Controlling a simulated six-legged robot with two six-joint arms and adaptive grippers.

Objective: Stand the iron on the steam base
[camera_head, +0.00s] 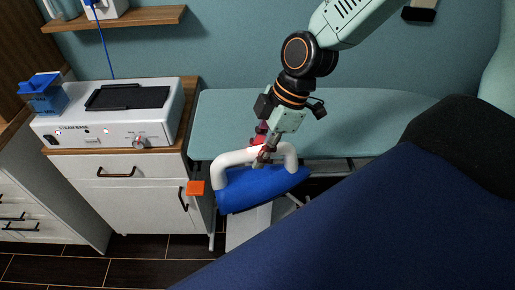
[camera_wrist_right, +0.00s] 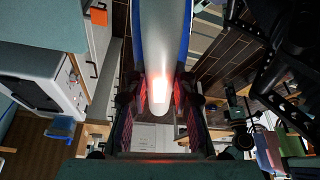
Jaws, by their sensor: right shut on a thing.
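The iron has a blue body (camera_head: 262,192) and a thick white handle (camera_head: 228,160). My right gripper (camera_head: 265,155) is shut on that handle and holds the iron in front of the ironing board's near edge. In the right wrist view the handle (camera_wrist_right: 160,104) lies between the fingers, with a bright glare on it. The steam base (camera_head: 165,118) is a white box with a black plate (camera_head: 128,97) on top, standing on the cabinet at the left. The plate carries nothing. The iron is to the right of the base and apart from it. My left gripper is not in view.
A teal ironing board (camera_head: 350,115) stretches behind the iron, its visible top clear. A white cabinet (camera_head: 130,205) carries the steam base. A blue container (camera_head: 44,96) is at the base's left end. An orange tag (camera_head: 196,188) sits by the cabinet's right edge. A shelf (camera_head: 130,20) is above.

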